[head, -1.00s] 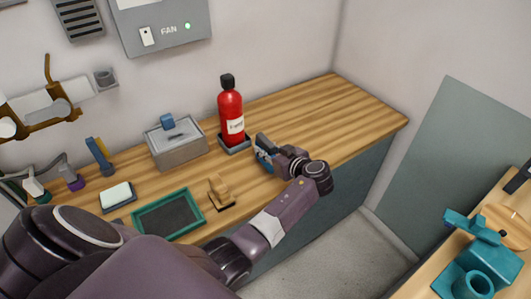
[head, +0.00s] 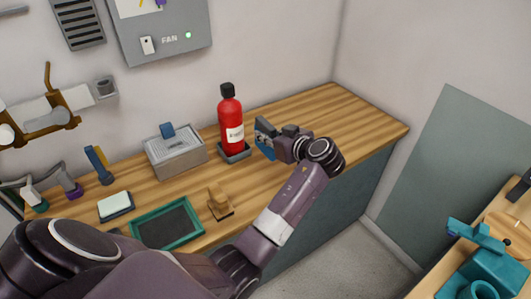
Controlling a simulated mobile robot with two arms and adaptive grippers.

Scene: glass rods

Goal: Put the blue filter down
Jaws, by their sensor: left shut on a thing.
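My left gripper (head: 271,140) is shut on the blue filter (head: 265,150), just right of the red bottle over the wooden bench. Only a small blue part of the filter shows; the fingers and wrist hide the rest. I cannot tell whether the filter touches the bench top. My right gripper is not in view.
The red bottle (head: 231,122) stands in a dark tray close to the left gripper. A grey box (head: 177,158) with a blue handle, a green-framed tray (head: 190,238) and a small wooden stand (head: 219,204) are to the left. The wooden bench (head: 345,115) is clear on the right.

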